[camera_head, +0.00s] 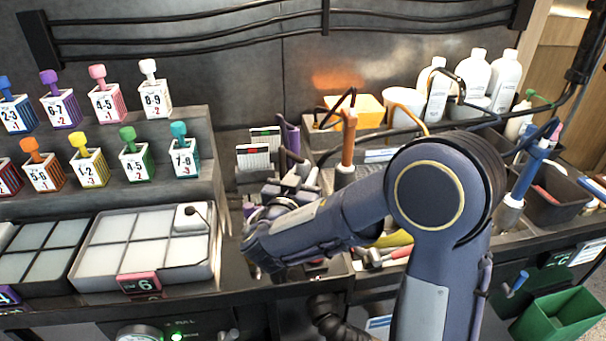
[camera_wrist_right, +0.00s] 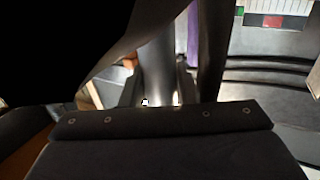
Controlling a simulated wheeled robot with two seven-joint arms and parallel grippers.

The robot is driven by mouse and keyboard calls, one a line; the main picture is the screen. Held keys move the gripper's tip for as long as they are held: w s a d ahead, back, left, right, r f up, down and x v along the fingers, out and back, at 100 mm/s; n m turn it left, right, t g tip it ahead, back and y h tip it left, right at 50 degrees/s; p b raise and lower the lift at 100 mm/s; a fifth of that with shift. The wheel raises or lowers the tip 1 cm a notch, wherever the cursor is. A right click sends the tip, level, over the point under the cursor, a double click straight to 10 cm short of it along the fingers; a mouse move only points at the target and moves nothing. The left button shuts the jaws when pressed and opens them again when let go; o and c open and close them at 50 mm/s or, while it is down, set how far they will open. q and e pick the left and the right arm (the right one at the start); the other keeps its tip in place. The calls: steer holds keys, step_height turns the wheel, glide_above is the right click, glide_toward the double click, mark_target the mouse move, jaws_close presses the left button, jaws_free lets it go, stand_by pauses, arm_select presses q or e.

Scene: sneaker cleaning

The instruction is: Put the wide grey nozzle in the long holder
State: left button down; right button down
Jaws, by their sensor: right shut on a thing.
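My right gripper (camera_wrist_right: 156,88) is shut on a grey, tube-like piece (camera_wrist_right: 155,62), which stands between its two fingers in the right wrist view. This looks like the grey nozzle, but its wide end cannot be made out clearly. A large dark shape covers the upper left of that view. In the head view my right arm reaches left across the bench, and its wrist hides most of the gripper and what it holds. I cannot tell for sure which compartment is the long holder. My left gripper is not in view.
Trays with pale pads (camera_head: 110,246) lie left of my right wrist. Stepped shelves of numbered bottles (camera_head: 127,103) stand behind them. A card with a red mark (camera_head: 253,156) stands just behind the wrist. An orange-handled tool (camera_head: 349,138) and white bottles (camera_head: 474,76) stand farther right.

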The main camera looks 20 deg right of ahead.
steer(key=shift+f+b, duration=0.15)
steer(key=shift+b, duration=0.3)
steer(key=c, duration=1.1)
jaws_free()
steer(key=b+v, duration=0.2)
steer(key=v, duration=1)
steer(key=shift+r, duration=0.25)
steer(key=shift+s, duration=0.1)
